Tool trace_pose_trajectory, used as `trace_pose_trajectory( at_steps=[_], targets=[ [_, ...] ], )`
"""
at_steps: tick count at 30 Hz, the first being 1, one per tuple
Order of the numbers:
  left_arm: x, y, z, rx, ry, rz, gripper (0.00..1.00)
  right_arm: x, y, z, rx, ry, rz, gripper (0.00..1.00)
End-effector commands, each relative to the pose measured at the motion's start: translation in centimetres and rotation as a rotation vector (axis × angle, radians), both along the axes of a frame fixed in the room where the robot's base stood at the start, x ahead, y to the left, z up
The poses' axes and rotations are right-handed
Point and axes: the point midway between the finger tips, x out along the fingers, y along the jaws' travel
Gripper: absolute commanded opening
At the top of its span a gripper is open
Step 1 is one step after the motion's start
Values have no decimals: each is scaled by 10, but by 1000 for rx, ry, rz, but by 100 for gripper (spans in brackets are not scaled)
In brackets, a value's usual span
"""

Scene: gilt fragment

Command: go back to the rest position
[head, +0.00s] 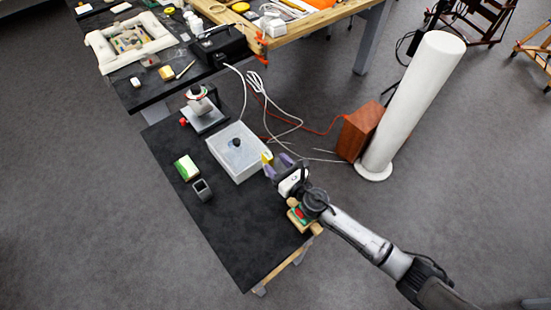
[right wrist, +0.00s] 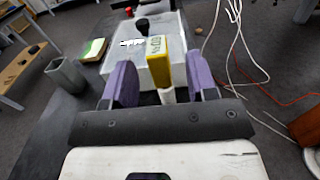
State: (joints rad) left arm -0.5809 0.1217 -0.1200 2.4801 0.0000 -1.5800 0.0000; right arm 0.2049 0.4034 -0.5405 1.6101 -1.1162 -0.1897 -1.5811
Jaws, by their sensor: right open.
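My right gripper (head: 276,169) is over the right edge of the small black table (head: 255,235), beside the grey box (head: 238,167). Its purple fingers stand open in the right wrist view (right wrist: 161,84). A yellow thing with a white lower part (right wrist: 158,62) shows between and beyond the fingers in that view. It also shows just past the fingertips in the head view (head: 267,157). I cannot tell whether the fingers touch it. My left gripper is in neither view.
A green and white block (head: 186,168) and a dark grey cup (head: 203,190) stand left of the box. A white column (head: 412,105) and a reddish-brown box (head: 360,130) stand right, with loose cables (head: 290,125) between. A cluttered workbench (head: 150,88) lies behind.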

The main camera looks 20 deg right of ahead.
Motion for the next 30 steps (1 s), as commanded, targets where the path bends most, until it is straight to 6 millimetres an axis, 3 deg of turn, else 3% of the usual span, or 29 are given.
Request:
trace_pose_trajectory(
  at_steps=[1, 19, 23, 27, 30],
  targets=[
    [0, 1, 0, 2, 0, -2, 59, -5, 0, -9, -5, 14, 3, 52],
    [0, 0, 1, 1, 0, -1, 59, -7, 1, -6, -3, 12, 6, 52],
    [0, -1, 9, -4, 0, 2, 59, -7, 1, 2, -3, 11, 5, 52],
    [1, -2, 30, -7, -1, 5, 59, -6, 1, 25, -1, 7, 5, 52],
    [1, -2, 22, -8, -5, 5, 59, -4, -4, 17, 177, 62, -28, 52]
  ],
)
